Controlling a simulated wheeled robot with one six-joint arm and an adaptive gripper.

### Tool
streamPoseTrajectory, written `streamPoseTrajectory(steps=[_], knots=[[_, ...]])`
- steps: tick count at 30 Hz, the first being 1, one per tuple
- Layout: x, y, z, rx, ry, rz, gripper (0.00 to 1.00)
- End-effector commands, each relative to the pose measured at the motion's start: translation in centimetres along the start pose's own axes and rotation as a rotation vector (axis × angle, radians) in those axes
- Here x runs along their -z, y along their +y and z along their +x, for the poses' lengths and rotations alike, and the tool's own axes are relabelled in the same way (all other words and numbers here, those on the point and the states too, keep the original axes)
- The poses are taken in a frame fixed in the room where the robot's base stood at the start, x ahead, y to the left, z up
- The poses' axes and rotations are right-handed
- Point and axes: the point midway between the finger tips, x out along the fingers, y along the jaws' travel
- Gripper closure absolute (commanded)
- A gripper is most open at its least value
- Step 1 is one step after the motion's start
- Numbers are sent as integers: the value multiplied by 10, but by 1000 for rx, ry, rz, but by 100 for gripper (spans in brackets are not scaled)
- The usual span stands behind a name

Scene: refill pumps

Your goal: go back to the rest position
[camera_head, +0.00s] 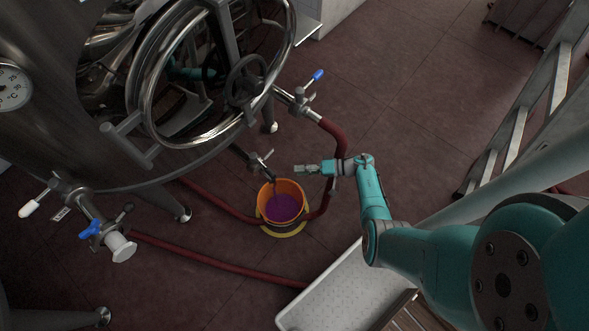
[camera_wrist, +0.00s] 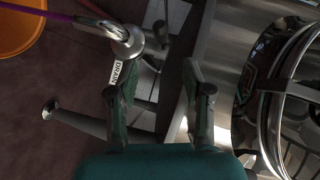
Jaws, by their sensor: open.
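My gripper (camera_head: 308,169) is at the end of my teal arm, above the red floor and a little right of the steel tank. In the wrist view, my gripper (camera_wrist: 150,82) has its two fingers apart with nothing between them. A drain valve (camera_wrist: 128,42) with a white "DRAIN" tag (camera_wrist: 116,72) shows beyond the fingertips. In the head view, the drain valve (camera_head: 260,162) is left of my gripper, with a gap between them. The orange bucket (camera_head: 283,205) holds purple liquid and stands on the floor below; its edge also shows in the wrist view (camera_wrist: 18,30).
The tank's round open hatch (camera_head: 215,75) is at upper left. A blue-handled valve (camera_head: 305,92) with a red hose (camera_head: 332,135) is near my arm. Another red hose (camera_head: 215,260) crosses the floor. A light tray (camera_head: 335,295) lies below my arm. A ladder (camera_head: 525,105) stands right.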

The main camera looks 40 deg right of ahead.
Motion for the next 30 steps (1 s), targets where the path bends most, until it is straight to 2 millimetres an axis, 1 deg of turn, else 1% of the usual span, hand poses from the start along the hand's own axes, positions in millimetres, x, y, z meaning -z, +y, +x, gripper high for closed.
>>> streamPoseTrajectory(steps=[17, 20, 23, 26, 30], knots=[[0, 0, -1, 0, 0, 0, 50], [-3, -1, 2, 2, 7, -13, 50], [-12, -7, 12, 12, 40, -72, 50], [-28, -19, 27, 27, 109, -181, 50], [-54, -46, 43, 34, 238, -364, 50]])
